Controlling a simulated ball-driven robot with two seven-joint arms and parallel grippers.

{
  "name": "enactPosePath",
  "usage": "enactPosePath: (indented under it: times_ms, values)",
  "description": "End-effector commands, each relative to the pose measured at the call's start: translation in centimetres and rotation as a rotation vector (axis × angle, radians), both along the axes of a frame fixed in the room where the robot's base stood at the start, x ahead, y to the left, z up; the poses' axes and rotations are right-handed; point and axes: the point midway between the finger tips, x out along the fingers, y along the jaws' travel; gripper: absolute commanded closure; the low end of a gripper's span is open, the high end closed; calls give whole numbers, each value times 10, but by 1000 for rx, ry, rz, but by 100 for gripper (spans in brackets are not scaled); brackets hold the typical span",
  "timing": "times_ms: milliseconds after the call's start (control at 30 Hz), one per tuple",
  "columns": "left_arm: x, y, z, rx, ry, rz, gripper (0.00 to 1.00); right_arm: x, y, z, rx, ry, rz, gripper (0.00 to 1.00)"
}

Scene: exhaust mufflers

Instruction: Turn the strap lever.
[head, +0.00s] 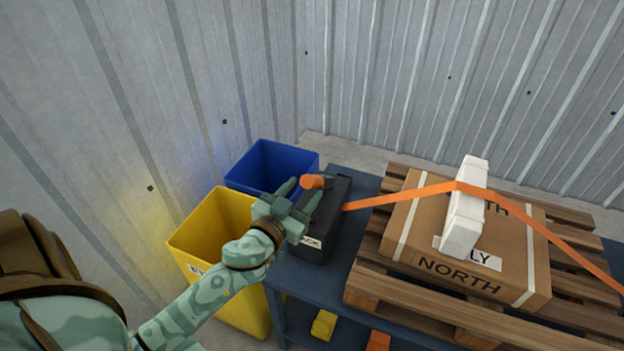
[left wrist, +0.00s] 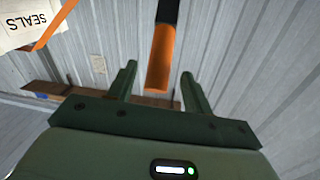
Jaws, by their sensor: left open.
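The strap lever (head: 316,182) has an orange grip and a dark shaft. It sits at the top of a black box (head: 340,190) on the blue bench, at the left end of the orange strap (head: 415,195). My left gripper (head: 300,193) is open at the box's left side, close to the lever. In the left wrist view the orange grip (left wrist: 159,60) shows between the two spread fingers of my left gripper (left wrist: 158,78), with gaps on both sides. The gripper partly hides the box and its label. My right gripper is not in view.
A yellow bin (head: 215,225) and a blue bin (head: 265,165) stand left of the blue bench (head: 345,245). A strapped carton (head: 405,240) with a white block (head: 465,215) on top lies on a wooden pallet (head: 375,285) to the right. Corrugated walls close the back and left.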

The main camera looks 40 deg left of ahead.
Motion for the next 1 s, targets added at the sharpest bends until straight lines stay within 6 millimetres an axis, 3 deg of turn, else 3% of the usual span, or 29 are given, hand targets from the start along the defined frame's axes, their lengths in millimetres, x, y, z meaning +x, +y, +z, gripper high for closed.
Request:
enactPosePath:
  times_ms: [100, 267, 633, 800, 1000]
  values:
    - [24, 2, 0, 3, -1, -2, 50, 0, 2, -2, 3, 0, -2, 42]
    - [43, 4, -1, 0, -1, -2, 50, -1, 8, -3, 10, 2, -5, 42]
    - [49, 5, 0, -1, 0, -2, 50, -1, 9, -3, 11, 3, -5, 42]
    - [49, 4, 0, -1, 0, -2, 97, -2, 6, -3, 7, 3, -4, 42]
    - [49, 4, 1, -2, 3, -2, 100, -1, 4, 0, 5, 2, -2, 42]
